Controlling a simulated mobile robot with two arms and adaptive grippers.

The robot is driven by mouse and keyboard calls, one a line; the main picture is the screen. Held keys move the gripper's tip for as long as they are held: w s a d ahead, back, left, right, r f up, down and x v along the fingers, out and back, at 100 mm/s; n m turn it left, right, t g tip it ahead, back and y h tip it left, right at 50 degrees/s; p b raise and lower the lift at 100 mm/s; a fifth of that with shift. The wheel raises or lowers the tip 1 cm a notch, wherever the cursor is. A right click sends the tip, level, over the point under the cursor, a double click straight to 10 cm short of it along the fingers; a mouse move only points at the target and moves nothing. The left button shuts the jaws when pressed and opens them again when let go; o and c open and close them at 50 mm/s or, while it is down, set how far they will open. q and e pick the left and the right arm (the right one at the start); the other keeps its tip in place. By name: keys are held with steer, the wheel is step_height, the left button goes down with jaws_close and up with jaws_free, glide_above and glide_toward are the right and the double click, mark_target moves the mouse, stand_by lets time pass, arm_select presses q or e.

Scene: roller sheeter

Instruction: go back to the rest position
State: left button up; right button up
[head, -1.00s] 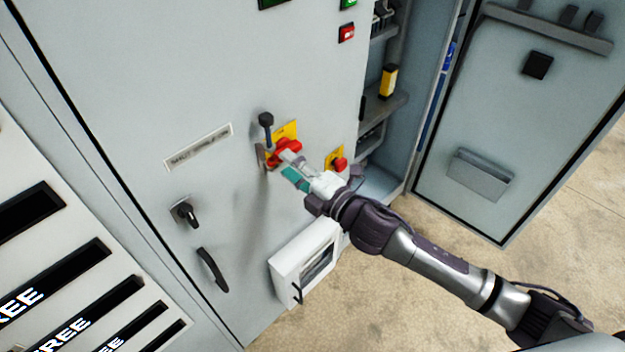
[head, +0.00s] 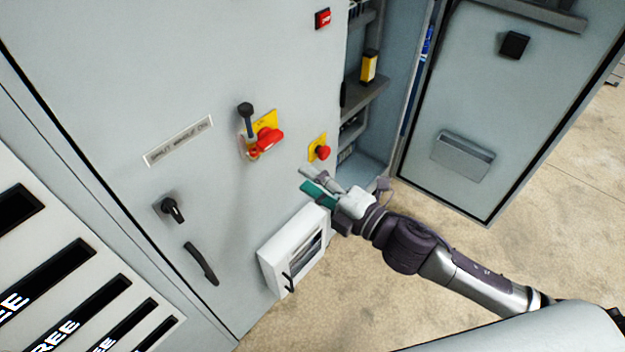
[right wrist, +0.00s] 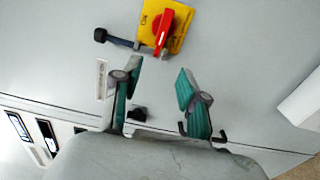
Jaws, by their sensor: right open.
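My right gripper (head: 312,182) is open and empty in front of the grey cabinet (head: 120,90), below the red emergency button (head: 322,152). Its two teal-padded fingers stand well apart in the right wrist view (right wrist: 158,95). The red rotary switch (head: 268,139) on its yellow plate is up and left of the gripper, and apart from it. In the right wrist view the red switch handle (right wrist: 164,32) is beyond the fingers. A dark-knobbed lever or padlock-like part (head: 248,125) is at the switch's left side. My left gripper does not show.
A white box (head: 290,255) juts from the cabinet just below my right gripper. A black handle (head: 201,264) and a key-type knob (head: 172,209) are to the left. The open cabinet door (head: 480,110) stands at the right. Bare floor (head: 400,310) lies below.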

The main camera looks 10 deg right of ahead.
stand_by(0.4)
